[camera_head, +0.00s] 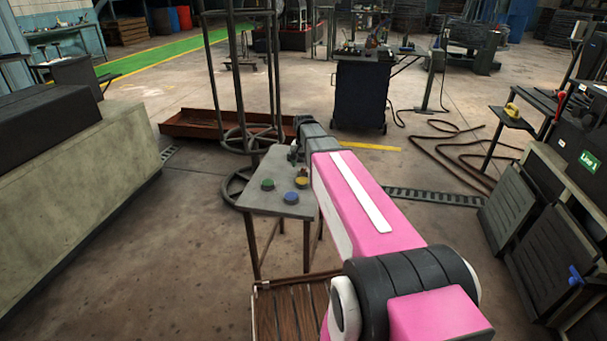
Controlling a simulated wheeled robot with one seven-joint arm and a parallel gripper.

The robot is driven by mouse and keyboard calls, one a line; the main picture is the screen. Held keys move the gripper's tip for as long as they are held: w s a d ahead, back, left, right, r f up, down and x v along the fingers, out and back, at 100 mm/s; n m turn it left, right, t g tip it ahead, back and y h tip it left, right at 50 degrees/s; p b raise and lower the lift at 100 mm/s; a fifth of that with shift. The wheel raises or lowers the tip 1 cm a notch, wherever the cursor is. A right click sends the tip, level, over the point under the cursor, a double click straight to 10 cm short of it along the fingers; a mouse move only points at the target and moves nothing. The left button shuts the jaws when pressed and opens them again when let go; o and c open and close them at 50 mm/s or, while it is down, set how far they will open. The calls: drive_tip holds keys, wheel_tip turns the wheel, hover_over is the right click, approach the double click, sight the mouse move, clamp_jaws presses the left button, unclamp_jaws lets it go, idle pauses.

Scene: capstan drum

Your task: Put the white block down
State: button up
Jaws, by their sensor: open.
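My pink arm reaches forward over a small grey metal table (262,200). My gripper (295,150) is at the far end of the arm, over the table's back right part. It is small and partly hidden by my dark wrist, and it is open. A tiny pale patch (293,145) shows at the jaws; I cannot tell whether it is the white block or whether it touches the table. Green (268,184), blue (291,197) and yellow (302,181) round pieces are on the tabletop, nearer to me than the gripper.
A tall dark metal frame with rings (240,90) stands just behind the table. A grey concrete block (75,180) is at the left, and dark panelled cabinets (540,220) are at the right. Hoses (450,150) lie on the floor. A wooden slatted platform (285,310) is below.

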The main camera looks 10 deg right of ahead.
sight(304, 172)
drive_tip(key=shift+a+f, duration=0.1)
drive_tip(key=shift+f, duration=1.7)
drive_tip(key=c, duration=1.3)
drive_tip(key=shift+r, duration=0.15)
